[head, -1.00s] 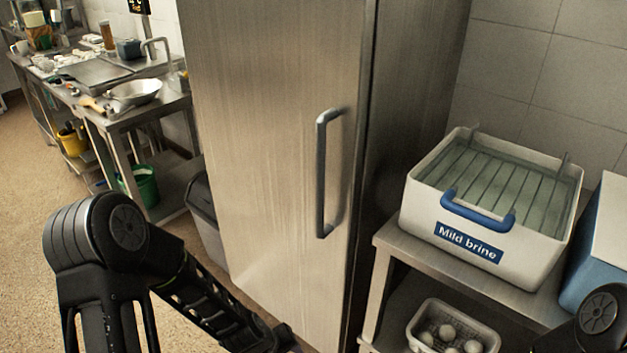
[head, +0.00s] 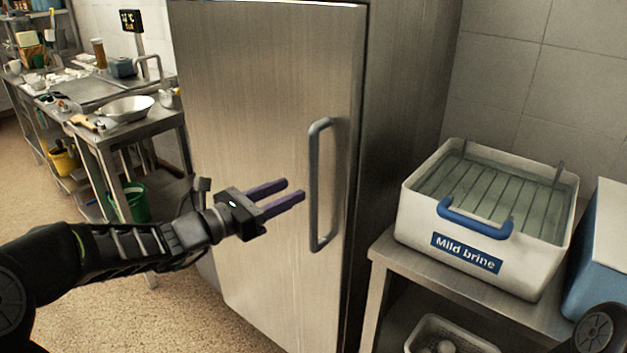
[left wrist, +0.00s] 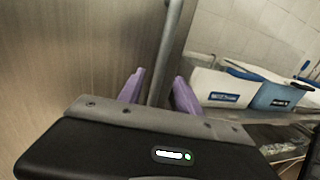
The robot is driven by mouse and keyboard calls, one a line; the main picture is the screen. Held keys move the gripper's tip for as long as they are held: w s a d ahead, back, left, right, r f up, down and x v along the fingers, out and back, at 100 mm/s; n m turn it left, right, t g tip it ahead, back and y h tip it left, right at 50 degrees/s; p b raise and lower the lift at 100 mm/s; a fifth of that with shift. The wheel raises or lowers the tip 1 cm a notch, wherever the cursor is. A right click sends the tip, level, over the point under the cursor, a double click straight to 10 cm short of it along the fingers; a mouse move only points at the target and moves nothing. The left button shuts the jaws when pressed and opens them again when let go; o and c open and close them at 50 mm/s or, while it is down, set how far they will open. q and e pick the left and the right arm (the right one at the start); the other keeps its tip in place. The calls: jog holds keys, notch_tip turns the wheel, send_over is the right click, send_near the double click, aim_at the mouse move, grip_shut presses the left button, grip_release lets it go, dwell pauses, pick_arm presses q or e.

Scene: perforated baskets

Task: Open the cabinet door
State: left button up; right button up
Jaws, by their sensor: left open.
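The cabinet is a tall steel unit whose door (head: 260,130) is shut. A vertical grey bar handle (head: 314,190) sits near the door's right edge. My left gripper (head: 296,191) is open, its purple fingers pointing right at the handle's lower half, with a small gap to it in the head view. In the left wrist view the handle (left wrist: 165,55) rises between the two fingertips (left wrist: 158,82) of my gripper, beyond them; I cannot tell whether it lies inside the jaws. My right gripper is out of view; only a bit of that arm shows at the lower right.
A steel table (head: 480,296) right of the cabinet bears a white "Mild brine" tub (head: 415,215) and a blue box (head: 600,260). A basket (head: 425,335) stands below. A worktable with a bowl (head: 128,108) is at left. The floor before the door is clear.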

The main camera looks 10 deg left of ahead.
aim_at(313, 180)
pick_arm(q)
jog(key=shift+p+x, duration=0.3)
jog(key=shift+x, duration=3.65)
jog(key=shift+c, duration=0.2)
grip_shut()
